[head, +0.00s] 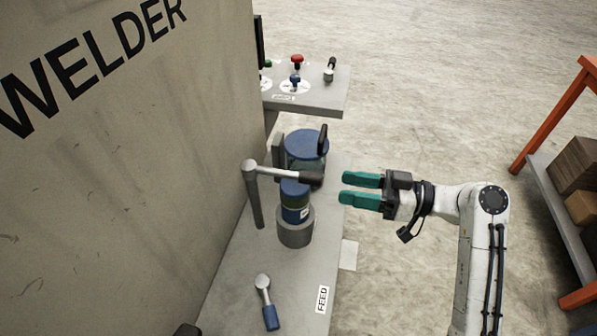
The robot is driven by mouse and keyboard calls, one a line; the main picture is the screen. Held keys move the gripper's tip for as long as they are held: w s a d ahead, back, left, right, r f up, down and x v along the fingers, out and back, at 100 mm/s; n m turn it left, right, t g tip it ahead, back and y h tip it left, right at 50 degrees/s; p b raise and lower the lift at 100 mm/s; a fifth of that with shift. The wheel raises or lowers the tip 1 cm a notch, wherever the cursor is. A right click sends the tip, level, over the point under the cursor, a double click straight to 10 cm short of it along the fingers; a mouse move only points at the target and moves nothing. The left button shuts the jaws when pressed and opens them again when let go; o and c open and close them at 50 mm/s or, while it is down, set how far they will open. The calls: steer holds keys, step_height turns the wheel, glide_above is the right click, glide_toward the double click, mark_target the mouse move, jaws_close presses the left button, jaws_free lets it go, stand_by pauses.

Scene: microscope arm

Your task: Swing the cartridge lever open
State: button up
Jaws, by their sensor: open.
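The cartridge lever (278,171) is a grey metal bar on an upright post (255,203), with a dark grip (311,177) at its right end. The bar lies across, above a blue cartridge (295,207) that sits upright in a grey round holder (296,228). My gripper (342,189) has green fingers and points left. It is open and empty, just right of the dark grip, and appears apart from it. The bar hides part of the cartridge's top.
The large beige welder (110,180) fills the left. A blue-lidded pot (306,146) stands behind the lever. A control shelf (325,100) with knobs is at the back. A blue-handled tool (267,303) lies in front on the grey bench (235,290). An orange rack (550,120) stands right.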

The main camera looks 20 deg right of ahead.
mark_target(306, 177)
steer(key=x, duration=0.3)
steer(key=p+x, duration=0.1)
steer(key=x, duration=0.3)
steer(key=p+x, duration=0.1)
steer(key=x, duration=0.2)
steer(key=shift+w+a+r, duration=0.2)
steer(key=shift+w+r, duration=0.1)
steer(key=shift+w, duration=0.05)
jaws_close()
stand_by(0.3)
